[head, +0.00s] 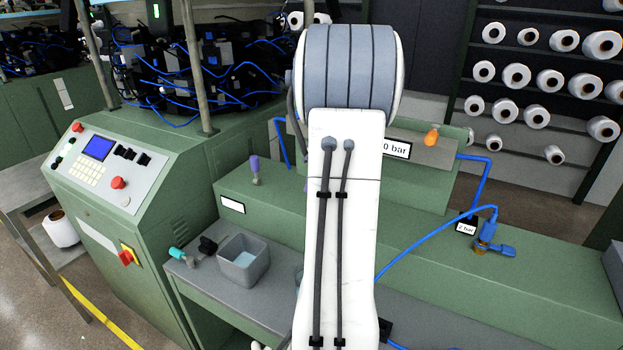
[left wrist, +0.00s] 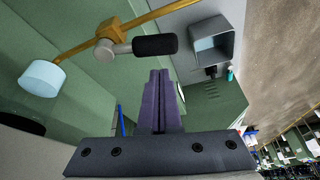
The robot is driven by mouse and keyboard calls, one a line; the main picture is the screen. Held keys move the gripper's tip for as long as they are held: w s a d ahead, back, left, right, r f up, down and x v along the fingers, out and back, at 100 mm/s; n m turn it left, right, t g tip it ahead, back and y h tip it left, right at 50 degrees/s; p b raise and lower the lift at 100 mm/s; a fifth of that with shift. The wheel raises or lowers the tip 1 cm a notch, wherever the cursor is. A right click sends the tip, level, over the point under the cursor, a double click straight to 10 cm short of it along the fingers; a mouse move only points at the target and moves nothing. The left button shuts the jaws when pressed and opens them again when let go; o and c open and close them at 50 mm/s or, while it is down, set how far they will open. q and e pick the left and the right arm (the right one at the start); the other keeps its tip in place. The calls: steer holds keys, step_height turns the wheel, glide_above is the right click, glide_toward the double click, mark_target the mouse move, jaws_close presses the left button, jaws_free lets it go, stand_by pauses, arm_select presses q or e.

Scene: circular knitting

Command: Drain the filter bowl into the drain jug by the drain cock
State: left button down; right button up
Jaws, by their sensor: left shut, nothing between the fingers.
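In the left wrist view, my left gripper (left wrist: 158,128) is shut and empty, its purple fingers together. Beyond the fingertips is the drain cock: a brass block with a metal boss and a black handle (left wrist: 156,45). No contact shows between fingers and handle. A brass pipe runs through the block, with the pale blue filter bowl (left wrist: 42,78) near its left end. The drain jug, a grey square open vessel (left wrist: 232,48), is at upper right; it also shows in the head view (head: 243,275), pale blue inside. There, my white arm hides the cock, bowl and left gripper.
The jug stands on a grey shelf (head: 210,290) beside a teal-tipped fitting (head: 178,254) and a black knob (head: 208,245). A control cabinet (head: 100,160) stands left. A blue hose (head: 430,237) runs to a fitting at right. A purple-capped fitting (head: 254,165) stands on the green housing.

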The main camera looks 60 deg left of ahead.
arm_select(q)
steer(key=s+a+v, duration=0.1)
steer(key=a+v, duration=0.1)
steer(key=v, duration=0.8)
steer(key=shift+w+r, duration=0.2)
steer(key=shift+r, duration=0.2)
arm_select(e)
steer(key=shift+s+a+r, duration=0.1)
steer(key=shift+a+r, duration=0.05)
steer(key=shift+a, duration=0.05)
